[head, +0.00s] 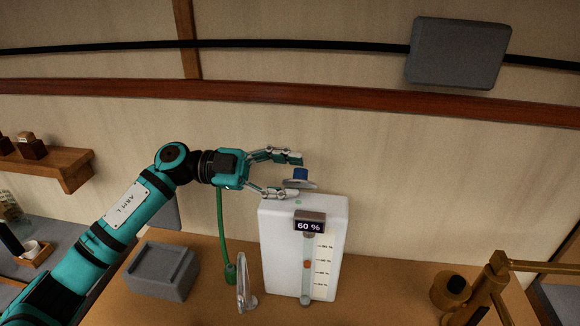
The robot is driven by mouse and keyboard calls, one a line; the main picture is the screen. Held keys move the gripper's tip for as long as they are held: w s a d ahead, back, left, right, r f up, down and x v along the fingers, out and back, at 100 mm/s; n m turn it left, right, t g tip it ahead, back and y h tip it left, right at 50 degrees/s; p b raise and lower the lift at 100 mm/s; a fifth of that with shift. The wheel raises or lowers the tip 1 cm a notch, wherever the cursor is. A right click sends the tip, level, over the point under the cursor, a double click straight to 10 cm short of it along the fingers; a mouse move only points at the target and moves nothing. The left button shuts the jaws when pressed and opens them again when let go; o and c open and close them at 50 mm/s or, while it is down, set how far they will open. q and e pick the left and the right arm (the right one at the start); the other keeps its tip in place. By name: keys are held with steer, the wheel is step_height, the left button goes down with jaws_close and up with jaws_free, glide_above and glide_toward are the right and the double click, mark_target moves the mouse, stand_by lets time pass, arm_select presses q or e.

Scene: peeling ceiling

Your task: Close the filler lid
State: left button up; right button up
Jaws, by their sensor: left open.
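A white tank (278,250) stands on the wooden table against the wall, with a dark display reading 60 % and a level scale on its front. The filler lid (300,175), a grey disc with a blue knob, shows above the tank's top. A small green spot shows on the tank's top below the lid. My left gripper (294,176) comes in from the left, open, with one finger above and one below the level of the lid. The lid is at the fingertips; I cannot tell whether they touch it. My right gripper is not in view.
A green hose (221,230) hangs left of the tank. A grey box (162,270) and a clear upright loop (243,288) stand on the table. Brass fittings (487,290) stand at the right. A grey box (458,53) is on the wall above.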

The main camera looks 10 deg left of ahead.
arm_select(q)
steer(key=shift+d, duration=0.3)
jaws_close()
steer(key=shift+s+a+f+m+b, duration=0.1)
steer(key=shift+s+f+m+b, duration=0.15)
steer(key=shift+m+b, duration=0.45)
steer(key=shift+s+m+b, duration=0.2)
steer(key=shift+m+b, duration=0.4)
steer(key=shift+r, duration=0.15)
